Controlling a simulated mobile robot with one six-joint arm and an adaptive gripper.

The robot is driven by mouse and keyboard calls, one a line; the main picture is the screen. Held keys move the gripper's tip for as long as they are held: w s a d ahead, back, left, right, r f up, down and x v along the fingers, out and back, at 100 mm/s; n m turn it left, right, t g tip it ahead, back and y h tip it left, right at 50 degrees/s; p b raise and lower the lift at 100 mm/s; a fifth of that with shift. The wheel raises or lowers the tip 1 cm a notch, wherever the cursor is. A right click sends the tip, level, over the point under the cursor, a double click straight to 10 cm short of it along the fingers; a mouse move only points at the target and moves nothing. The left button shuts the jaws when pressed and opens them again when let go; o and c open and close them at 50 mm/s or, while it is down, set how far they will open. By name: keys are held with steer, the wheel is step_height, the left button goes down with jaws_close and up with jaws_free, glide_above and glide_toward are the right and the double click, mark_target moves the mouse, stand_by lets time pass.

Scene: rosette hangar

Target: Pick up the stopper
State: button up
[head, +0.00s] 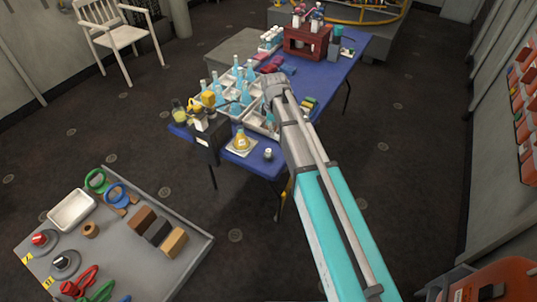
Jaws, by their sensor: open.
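My arm reaches from the lower right over the blue table (335,75). My gripper (271,112) is open at the arm's far end, over the glassware; its fingers are small and partly hidden by the arm. A small white piece with a dark part (268,153) stands alone near the table's near corner, apart from my gripper. It may be the stopper, but it is too small to be sure.
Several blue-liquid flasks (238,75) crowd white trays beside my gripper. A dark box (208,140) stands at the table's left edge. A dark red rack (308,42) is at the back. A grey bench (190,255) with tools is at lower left. Open floor lies between.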

mark_target(268, 150)
steer(key=shift+w+a+n, duration=0.7)
steer(key=shift+a+n, duration=0.1)
steer(key=shift+a, duration=0.25)
steer(key=shift+f, duration=0.15)
step_height(268, 150, down, 8)
steer(key=b, duration=0.8)
steer(key=shift+f+b, duration=0.25)
steer(key=shift+b, duration=0.1)
steer(key=shift+s+d+f+b, duration=0.1)
steer(key=shift+f+b, duration=1.2)
steer(key=shift+s+f+b, duration=0.1)
steer(key=shift+f+b, duration=1.2)
steer(key=shift+c, duration=0.2)
steer(key=c, duration=1)
